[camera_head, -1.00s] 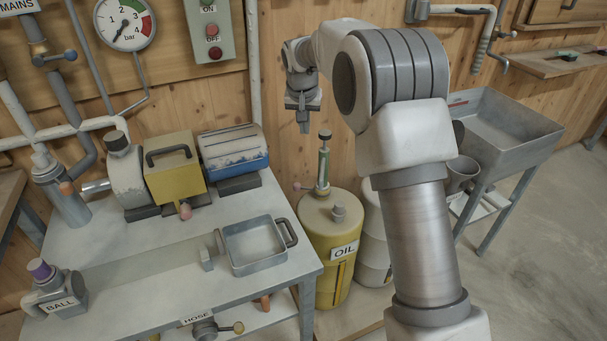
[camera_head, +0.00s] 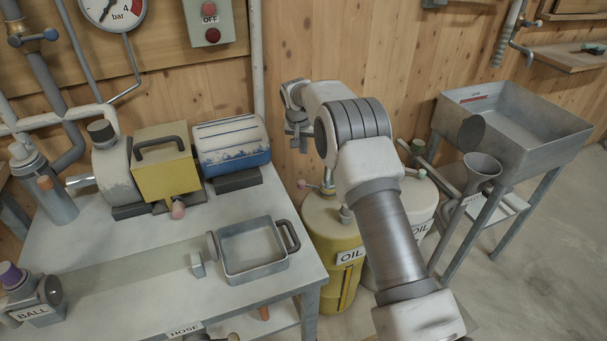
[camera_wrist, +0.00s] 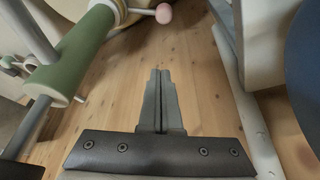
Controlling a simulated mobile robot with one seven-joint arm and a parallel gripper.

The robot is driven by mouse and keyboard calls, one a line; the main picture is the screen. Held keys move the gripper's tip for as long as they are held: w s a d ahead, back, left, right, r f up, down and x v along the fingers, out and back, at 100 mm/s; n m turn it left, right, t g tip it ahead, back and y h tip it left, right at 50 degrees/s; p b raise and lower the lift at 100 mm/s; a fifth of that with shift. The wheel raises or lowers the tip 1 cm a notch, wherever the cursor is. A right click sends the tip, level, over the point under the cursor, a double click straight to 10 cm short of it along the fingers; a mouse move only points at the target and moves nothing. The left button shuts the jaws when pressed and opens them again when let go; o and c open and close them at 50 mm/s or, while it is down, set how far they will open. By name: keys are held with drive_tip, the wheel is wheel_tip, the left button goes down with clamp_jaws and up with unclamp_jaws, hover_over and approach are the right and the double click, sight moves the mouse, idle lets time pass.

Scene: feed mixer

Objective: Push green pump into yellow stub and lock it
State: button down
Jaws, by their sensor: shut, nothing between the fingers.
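The green pump shows in the wrist view as a green cylinder (camera_wrist: 75,58) with a grey rod. A thin lever with a pink ball (camera_wrist: 163,13) sits by the pump's end, and the ball also shows in the head view (camera_head: 301,183). The joint between pump and stub is not clear. My gripper (camera_wrist: 161,75) is shut and empty, apart from the pump and beside it. It also shows in the head view (camera_head: 303,146).
A table (camera_head: 120,262) with a yellow box (camera_head: 165,178), a blue-and-grey motor (camera_head: 235,152) and a grey tray (camera_head: 258,268) stands left of the drum. A pale drum (camera_head: 418,205) stands to its right. A grey sink (camera_head: 520,130) and funnel (camera_head: 482,165) are further right.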

sight(309, 186)
wheel_tip(309, 186, down, 10)
drive_tip(key=b, duration=0.3)
drive_tip(key=shift+s+b, duration=0.2)
drive_tip(key=shift+b, duration=0.1)
idle(0.5)
drive_tip(key=shift+s, duration=0.1)
idle(0.4)
drive_tip(key=shift+s+a+n, duration=0.1)
drive_tip(key=shift+s+n, duration=0.1)
drive_tip(key=shift+n, duration=0.2)
